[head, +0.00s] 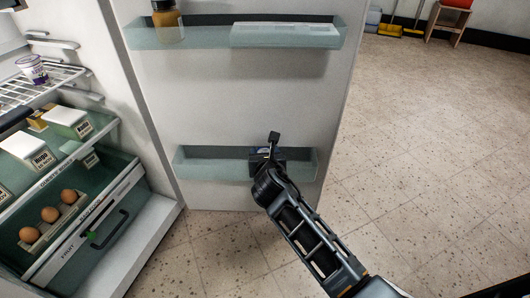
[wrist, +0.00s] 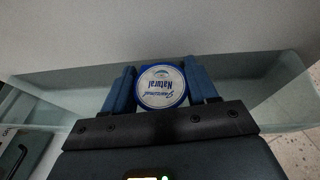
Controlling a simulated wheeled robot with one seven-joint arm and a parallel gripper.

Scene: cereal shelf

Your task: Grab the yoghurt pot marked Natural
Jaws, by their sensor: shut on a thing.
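The yoghurt pot marked Natural (wrist: 161,86) shows in the wrist view, its round white lid with a blue rim facing the camera. My gripper (wrist: 162,88) has its two blue fingers on either side of the pot and is shut on it. The pot is within the lower door shelf (wrist: 258,90), a greenish see-through bin on the fridge door. In the head view my gripper (head: 268,152) is at this lower door shelf (head: 210,167), and my arm hides most of the pot.
An upper door shelf (head: 200,37) holds a jar (head: 168,22) and a white tray (head: 284,35). Left, a wire rack (head: 60,80) holds another pot (head: 32,69). Below are cartons (head: 68,122) and a drawer with eggs (head: 50,214). The floor (head: 430,150) on the right is clear.

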